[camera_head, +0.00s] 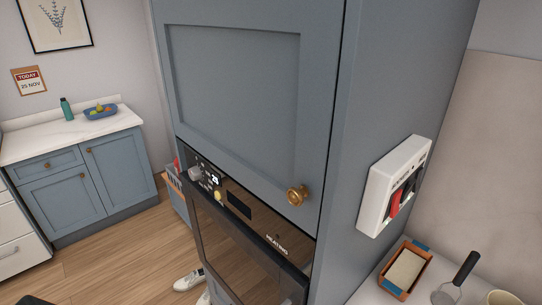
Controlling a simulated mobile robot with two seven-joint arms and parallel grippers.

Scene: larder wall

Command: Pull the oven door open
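The oven (238,206) is built into a tall blue-grey cabinet in the middle of the head view. Its dark control panel has knobs, a small lit display and the word HEATING. The dark glass oven door (240,262) is below the panel and runs out of the bottom of the view. A dark bar or edge runs along the door's top. I cannot tell whether the door is fully shut or slightly ajar. Neither of my grippers is in view.
A cabinet door with a brass knob (297,195) is above the oven. A white wall box (394,186) with a red part sticks out from the cabinet's right side. A wooden box (405,270) stands on the right counter. White shoes (188,280) show on the floor left of the oven.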

